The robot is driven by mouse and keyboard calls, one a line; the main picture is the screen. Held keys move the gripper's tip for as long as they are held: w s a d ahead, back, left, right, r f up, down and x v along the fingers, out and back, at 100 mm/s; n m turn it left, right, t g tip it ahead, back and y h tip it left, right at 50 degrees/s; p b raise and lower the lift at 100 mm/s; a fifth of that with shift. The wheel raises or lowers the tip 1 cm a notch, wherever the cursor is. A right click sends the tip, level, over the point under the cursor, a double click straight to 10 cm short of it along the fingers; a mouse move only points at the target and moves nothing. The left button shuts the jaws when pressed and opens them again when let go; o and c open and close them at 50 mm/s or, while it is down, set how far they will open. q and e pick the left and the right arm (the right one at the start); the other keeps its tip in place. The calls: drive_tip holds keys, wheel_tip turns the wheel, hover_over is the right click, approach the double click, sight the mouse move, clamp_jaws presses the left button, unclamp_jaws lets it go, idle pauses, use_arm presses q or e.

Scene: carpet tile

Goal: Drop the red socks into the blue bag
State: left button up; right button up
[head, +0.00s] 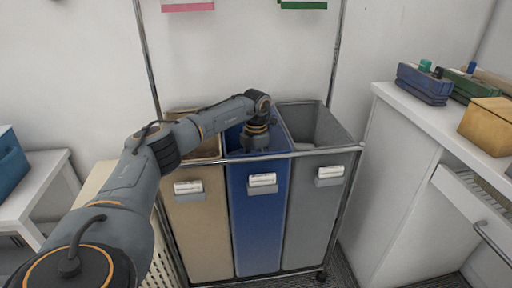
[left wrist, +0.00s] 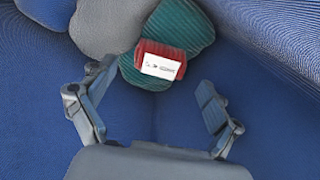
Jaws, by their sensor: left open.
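The blue bag (head: 254,215) is the middle one of three bags in a wheeled metal frame. My left arm reaches in over its mouth, and in the head view the left gripper is hidden down in the bag. In the left wrist view my left gripper (left wrist: 157,82) is open, fingers spread, with blue fabric (left wrist: 155,118) around it. The red socks (left wrist: 150,48), a bundle with a white label, lie on a dark green cloth item between and just beyond the fingertips. They look free of both fingers. My right gripper is not in view.
A tan bag (head: 200,235) and a grey bag (head: 312,220) flank the blue one. Grey cloth (left wrist: 110,22) lies by the green item (left wrist: 184,25). A white counter (head: 425,120) stands right, a white table (head: 45,185) left. The frame's top rail crosses the bag fronts.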

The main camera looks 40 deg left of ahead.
use_arm(q)
wheel_tip(320, 180, up, 10)
drive_tip(key=p, duration=0.1)
drive_tip(key=shift+f, duration=0.25)
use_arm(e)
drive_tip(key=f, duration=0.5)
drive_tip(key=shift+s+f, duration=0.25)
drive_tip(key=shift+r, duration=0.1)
